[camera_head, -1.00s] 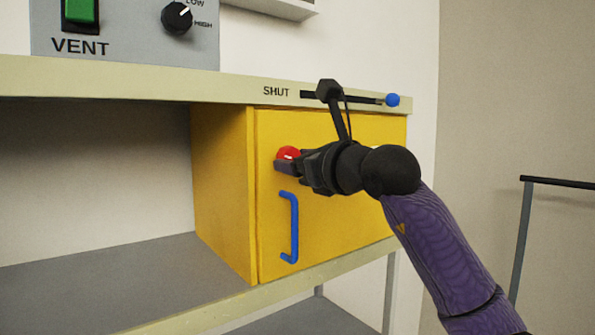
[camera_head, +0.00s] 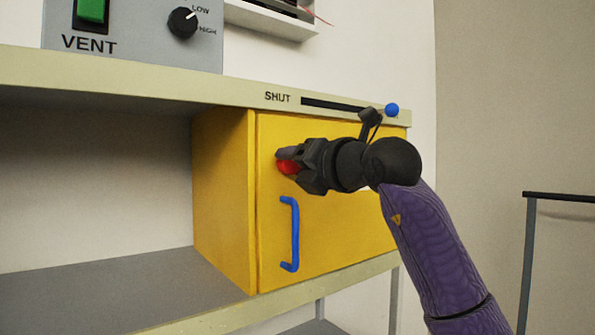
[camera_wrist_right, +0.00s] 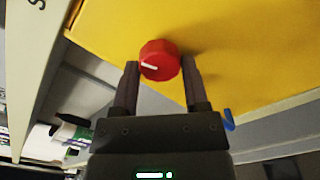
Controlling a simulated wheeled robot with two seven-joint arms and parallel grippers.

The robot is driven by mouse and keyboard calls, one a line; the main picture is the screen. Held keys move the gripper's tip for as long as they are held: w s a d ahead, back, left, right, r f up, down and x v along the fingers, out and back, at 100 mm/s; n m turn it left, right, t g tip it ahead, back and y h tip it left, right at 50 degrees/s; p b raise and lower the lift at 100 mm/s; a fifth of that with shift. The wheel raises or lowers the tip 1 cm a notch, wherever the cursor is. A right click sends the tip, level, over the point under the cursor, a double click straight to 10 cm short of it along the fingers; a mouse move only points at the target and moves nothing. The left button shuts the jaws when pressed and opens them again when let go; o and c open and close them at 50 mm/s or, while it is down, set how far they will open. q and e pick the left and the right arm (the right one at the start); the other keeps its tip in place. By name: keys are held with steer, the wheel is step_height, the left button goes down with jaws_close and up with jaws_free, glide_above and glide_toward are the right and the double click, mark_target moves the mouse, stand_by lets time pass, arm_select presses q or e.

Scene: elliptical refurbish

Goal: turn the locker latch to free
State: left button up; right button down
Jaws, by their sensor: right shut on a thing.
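The locker (camera_head: 335,235) is a yellow box with its door closed, under the shelf edge. Its latch is a round red knob (camera_head: 287,166) at the upper left of the door. My right gripper (camera_head: 288,160) is shut on the red knob, partly hiding it in the head view. In the right wrist view the knob (camera_wrist_right: 160,62) sits between the two fingertips, and its white mark points left and slightly down in that picture. My left gripper is not in view.
A blue door handle (camera_head: 291,234) is just below the knob. A slider with a blue end (camera_head: 391,110) runs along the shelf edge beside the word SHUT. A grey VENT panel (camera_head: 130,45) stands above. The open shelf bay at left is clear.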

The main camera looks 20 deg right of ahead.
steer(key=shift+m+b, duration=0.4)
steer(key=shift+m, duration=1.3)
steer(key=shift+c, duration=0.5)
jaws_free()
